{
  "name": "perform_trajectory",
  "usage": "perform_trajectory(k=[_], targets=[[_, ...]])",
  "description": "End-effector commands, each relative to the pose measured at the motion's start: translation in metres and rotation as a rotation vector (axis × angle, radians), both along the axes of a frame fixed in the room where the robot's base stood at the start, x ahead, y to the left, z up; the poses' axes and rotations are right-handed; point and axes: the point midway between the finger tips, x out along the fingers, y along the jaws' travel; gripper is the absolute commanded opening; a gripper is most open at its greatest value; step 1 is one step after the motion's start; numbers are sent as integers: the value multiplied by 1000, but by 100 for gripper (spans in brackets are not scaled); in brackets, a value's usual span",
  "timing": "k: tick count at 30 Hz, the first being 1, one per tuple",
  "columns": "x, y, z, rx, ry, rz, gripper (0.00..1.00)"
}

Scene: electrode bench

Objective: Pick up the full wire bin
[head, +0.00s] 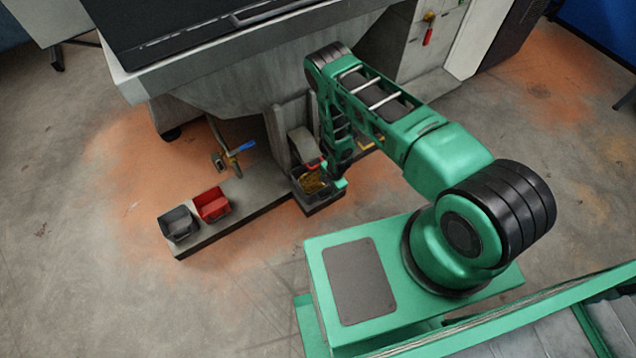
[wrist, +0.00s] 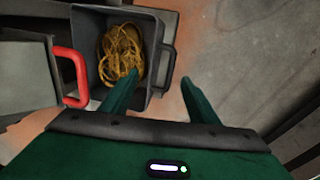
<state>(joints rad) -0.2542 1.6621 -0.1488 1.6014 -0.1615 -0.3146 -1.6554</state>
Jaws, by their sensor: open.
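The full wire bin (head: 320,202) is a dark grey open bin at the right end of the low grey ledge, with a coil of yellow wire (head: 312,181) in it. In the wrist view the bin (wrist: 90,40) is at upper left, with the wire (wrist: 122,52) inside and a dark handle (wrist: 168,66) on its right side. My gripper (wrist: 160,76) is open and empty. Its left finger overlaps the bin's opening and its right finger is outside the bin, with the right wall and dark handle between them in the picture. Contact cannot be told. In the head view my gripper (head: 338,178) partly covers the bin.
A red bin (head: 212,204) and another grey bin (head: 178,224) stand at the ledge's left end. A blue-handled valve (head: 241,148) rises behind the ledge (head: 250,198). A red handle (wrist: 76,72) lies left of the wire bin. The floor in front is clear.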

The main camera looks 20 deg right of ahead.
Motion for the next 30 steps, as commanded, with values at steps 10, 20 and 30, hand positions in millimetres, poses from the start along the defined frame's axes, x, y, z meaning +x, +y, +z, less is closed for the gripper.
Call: perform_trajectory(k=[10, 20, 30], targets=[[7, -4, -40, 0, 0, 0, 55], [9, -3, -51, 0, 0, 0, 55], [9, -3, -51, 0, 0, 0, 0]])
